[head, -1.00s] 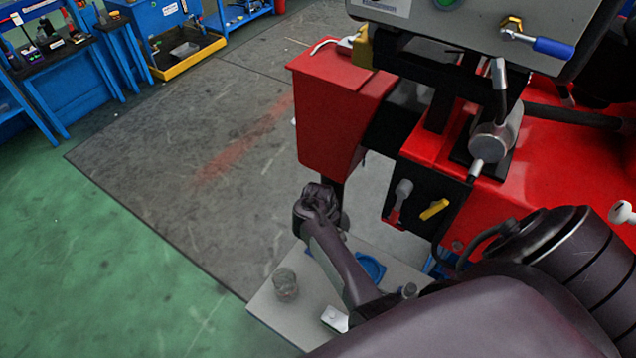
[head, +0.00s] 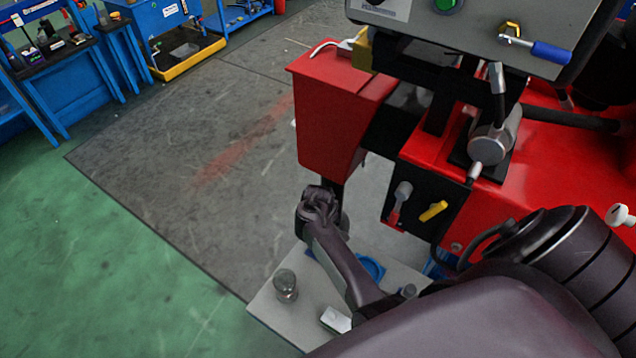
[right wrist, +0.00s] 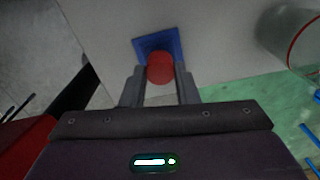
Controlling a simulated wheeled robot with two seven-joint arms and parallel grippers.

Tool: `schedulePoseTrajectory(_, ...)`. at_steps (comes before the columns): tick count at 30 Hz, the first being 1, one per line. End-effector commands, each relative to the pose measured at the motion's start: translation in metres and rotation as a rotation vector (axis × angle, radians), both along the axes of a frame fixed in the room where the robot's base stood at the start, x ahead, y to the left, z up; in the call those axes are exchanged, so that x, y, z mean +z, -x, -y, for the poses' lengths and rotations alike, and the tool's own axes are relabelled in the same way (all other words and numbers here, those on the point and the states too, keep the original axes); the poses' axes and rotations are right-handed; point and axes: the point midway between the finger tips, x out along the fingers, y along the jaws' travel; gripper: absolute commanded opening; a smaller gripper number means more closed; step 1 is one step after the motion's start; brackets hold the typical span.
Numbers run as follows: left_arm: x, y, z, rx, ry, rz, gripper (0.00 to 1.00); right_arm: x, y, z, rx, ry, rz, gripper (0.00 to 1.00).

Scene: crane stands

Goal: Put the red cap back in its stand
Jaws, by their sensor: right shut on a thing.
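The red cap (right wrist: 160,68) is between the fingertips of my right gripper (right wrist: 160,82), which is shut on it. In the right wrist view the cap overlaps the front part of a blue square stand (right wrist: 145,44) on the pale table top. I cannot tell whether the cap touches the stand or is above it. In the head view my right arm reaches over the table, and its wrist hides the fingers and cap. A sliver of blue (head: 310,254) shows beside the wrist. My left gripper is not in view.
A clear glass jar (head: 286,285) stands near the table's left edge; it also shows in the right wrist view (right wrist: 288,42). A red machine (head: 335,130) rises close behind my wrist.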

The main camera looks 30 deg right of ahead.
Motion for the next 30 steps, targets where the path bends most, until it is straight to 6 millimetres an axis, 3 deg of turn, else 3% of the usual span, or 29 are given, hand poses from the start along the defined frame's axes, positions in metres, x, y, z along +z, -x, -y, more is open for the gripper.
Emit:
schedulePoseTrajectory(16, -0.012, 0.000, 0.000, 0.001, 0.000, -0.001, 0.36, -0.018, 0.000, 0.000, -0.001, 0.000, 0.001, 0.00)
schedulePoseTrajectory(17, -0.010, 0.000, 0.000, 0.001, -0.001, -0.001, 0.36, -0.016, 0.000, 0.000, -0.001, 0.001, 0.001, 0.31)
schedulePoseTrajectory(21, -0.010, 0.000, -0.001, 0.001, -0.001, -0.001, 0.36, -0.015, 0.000, 0.000, -0.001, 0.000, 0.001, 0.50)
schedulePoseTrajectory(30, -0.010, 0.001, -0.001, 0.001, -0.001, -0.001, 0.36, -0.016, 0.000, 0.000, 0.000, 0.000, 0.000, 0.53)
